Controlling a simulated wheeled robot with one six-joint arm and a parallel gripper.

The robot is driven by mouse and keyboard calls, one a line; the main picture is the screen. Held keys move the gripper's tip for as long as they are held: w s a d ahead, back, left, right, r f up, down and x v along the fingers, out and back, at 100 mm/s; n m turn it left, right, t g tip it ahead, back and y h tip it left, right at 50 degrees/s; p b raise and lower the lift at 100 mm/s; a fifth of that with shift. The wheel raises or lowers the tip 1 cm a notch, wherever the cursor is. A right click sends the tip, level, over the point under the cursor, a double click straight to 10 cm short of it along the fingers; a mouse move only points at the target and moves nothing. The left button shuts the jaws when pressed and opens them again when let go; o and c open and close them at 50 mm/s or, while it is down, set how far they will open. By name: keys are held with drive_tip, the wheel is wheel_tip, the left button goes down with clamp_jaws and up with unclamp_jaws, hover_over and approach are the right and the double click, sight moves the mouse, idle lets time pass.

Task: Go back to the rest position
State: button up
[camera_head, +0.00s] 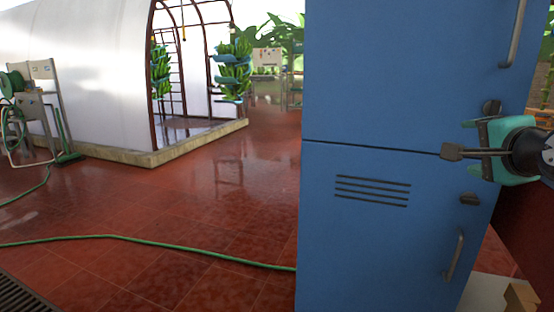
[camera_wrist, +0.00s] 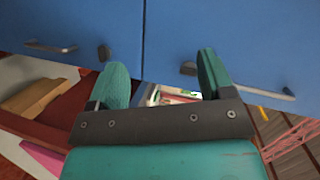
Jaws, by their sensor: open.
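My gripper (camera_head: 462,138) is at the right edge of the head view, in front of the blue locker (camera_head: 375,85). In the wrist view my gripper's two green fingers (camera_wrist: 160,82) stand apart with nothing held between them. The blue locker also fills the top of the wrist view (camera_wrist: 230,30), with its handles and dark knobs beyond the fingertips. I cannot tell whether a finger touches the locker. No hanging stem is in the gripper.
A green hose (camera_head: 150,243) crosses the red tile floor at left. A white tunnel (camera_head: 85,70) with hanging banana stems (camera_head: 233,68) stands behind. A hose reel (camera_head: 14,84) is at far left. A brown box (camera_head: 521,297) sits low at right.

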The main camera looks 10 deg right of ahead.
drive_tip(key=a+f+n+g+y, duration=0.5)
drive_tip(key=a+n, duration=0.4)
drive_tip(key=a, duration=0.5)
drive_tip(key=s+a+f+n+g+y, duration=0.2)
drive_tip(key=s+a+f+n+g, duration=0.25)
drive_tip(key=s+a+n, duration=0.3)
drive_tip(key=s+a+f+n+g+y, duration=0.25)
drive_tip(key=s+a+n+g, duration=0.25)
drive_tip(key=s+a+n, duration=0.25)
wheel_tip(320, 180, up, 28)
drive_tip(key=s+n+h+p, duration=0.1)
drive_tip(key=p, duration=2.7)
drive_tip(key=shift+s+d, duration=0.15)
drive_tip(key=shift+d, duration=0.15)
